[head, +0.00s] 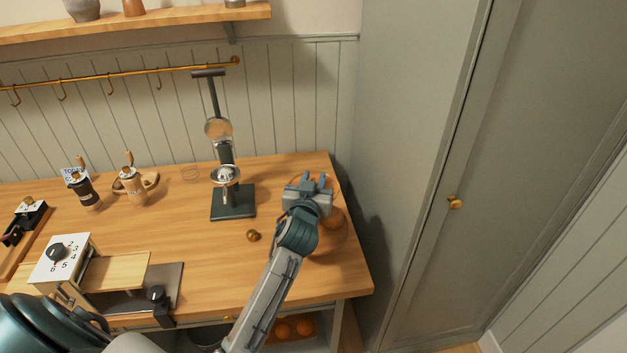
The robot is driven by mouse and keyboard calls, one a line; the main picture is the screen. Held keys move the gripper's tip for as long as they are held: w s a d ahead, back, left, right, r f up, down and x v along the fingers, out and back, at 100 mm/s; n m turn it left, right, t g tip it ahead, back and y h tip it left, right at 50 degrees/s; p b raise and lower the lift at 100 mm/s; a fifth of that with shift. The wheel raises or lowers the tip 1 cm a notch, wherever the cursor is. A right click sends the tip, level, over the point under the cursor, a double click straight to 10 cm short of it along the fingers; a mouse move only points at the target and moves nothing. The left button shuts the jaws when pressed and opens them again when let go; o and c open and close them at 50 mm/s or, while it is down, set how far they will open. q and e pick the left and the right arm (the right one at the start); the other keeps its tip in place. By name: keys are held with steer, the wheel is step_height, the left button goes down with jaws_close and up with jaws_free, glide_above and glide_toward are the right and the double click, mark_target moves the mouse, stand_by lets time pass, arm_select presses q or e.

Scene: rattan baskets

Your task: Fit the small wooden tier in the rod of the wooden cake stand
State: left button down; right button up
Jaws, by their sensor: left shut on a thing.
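No wooden cake stand with a rod and no small wooden tier can be made out in the head view. My left gripper (314,181) is over the right end of the wooden counter, with its fingertips pointing toward the back wall. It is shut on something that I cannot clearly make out. A brownish round basket or bowl (332,245) with an orange round thing (334,217) is partly hidden behind the gripper and forearm. My right gripper is not in view.
A dark lever press (233,203) stands left of the gripper on the wooden counter (200,250). A small brass ball (253,236) lies near it. A tall grey cabinet (430,170) bounds the right.

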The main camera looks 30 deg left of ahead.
arm_select(q)
steer(key=shift+f+b, duration=2.5)
steer(key=shift+f, duration=0.35)
steer(key=c, duration=1.1)
jaws_free()
steer(key=shift+o, duration=0.2)
steer(key=shift+s, duration=0.1)
steer(key=b+v, duration=0.2)
steer(key=v, duration=0.8)
steer(key=shift+s, duration=0.3)
steer(key=shift+d, duration=0.1)
